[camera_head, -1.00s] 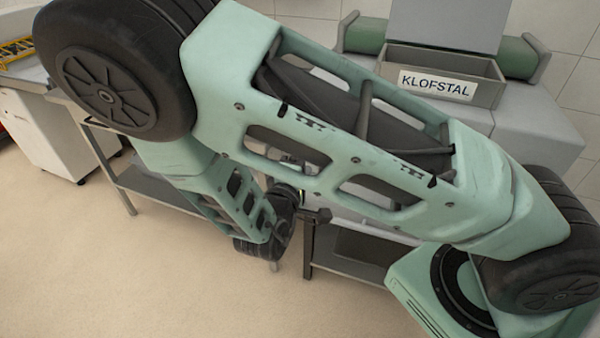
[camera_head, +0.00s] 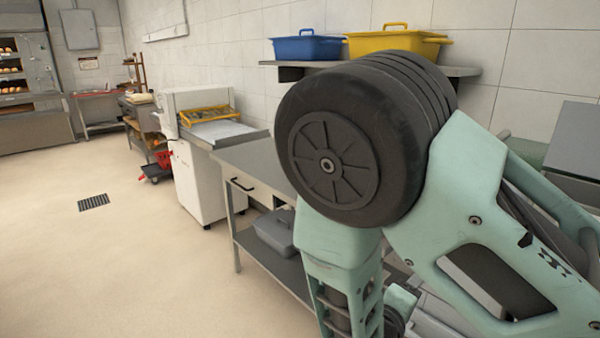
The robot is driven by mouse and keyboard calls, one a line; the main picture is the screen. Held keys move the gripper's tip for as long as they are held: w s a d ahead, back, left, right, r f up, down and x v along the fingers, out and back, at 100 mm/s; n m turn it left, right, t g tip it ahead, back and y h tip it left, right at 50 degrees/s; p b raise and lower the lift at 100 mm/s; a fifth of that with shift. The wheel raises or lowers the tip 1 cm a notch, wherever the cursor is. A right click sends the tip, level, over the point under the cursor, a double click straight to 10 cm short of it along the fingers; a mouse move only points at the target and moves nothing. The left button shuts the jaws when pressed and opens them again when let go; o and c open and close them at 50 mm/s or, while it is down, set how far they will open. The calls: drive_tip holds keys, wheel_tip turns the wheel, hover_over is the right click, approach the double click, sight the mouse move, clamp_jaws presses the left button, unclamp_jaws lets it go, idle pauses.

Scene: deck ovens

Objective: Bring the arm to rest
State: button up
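My arm (camera_head: 470,210) fills the right side of the head view, with pale green links and a large black round joint at its top. One link hangs down from that joint toward the bottom edge. My gripper is not visible in this view; the lower end of the arm is cut off by the frame. I cannot tell whether it holds anything.
A steel table (camera_head: 255,160) with a drawer and lower shelf stands behind the arm, holding a grey lidded container (camera_head: 274,232). Blue (camera_head: 306,48) and yellow (camera_head: 395,44) bins sit on a wall shelf. A white machine (camera_head: 196,175) stands further left. Left floor is open.

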drive_tip(key=s+a+r+m+g+y, duration=0.1)
drive_tip(key=s+a+g+y, duration=0.2)
drive_tip(key=a+y, duration=0.5)
drive_tip(key=s+a+r+g+y, duration=0.1)
drive_tip(key=s+a+g+y, duration=0.1)
drive_tip(key=a+y, duration=0.6)
drive_tip(key=s+d+r+g+h, duration=0.1)
drive_tip(key=s+r, duration=0.3)
drive_tip(key=s, duration=0.4)
drive_tip(key=s+d+r+n+g+h, duration=0.1)
drive_tip(key=s+d+r+g+h, duration=0.1)
drive_tip(key=s+d+r+g, duration=0.2)
drive_tip(key=s+r, duration=0.1)
drive_tip(key=s, duration=0.2)
drive_tip(key=shift+s+n+g+h, duration=0.3)
drive_tip(key=shift+s, duration=0.1)
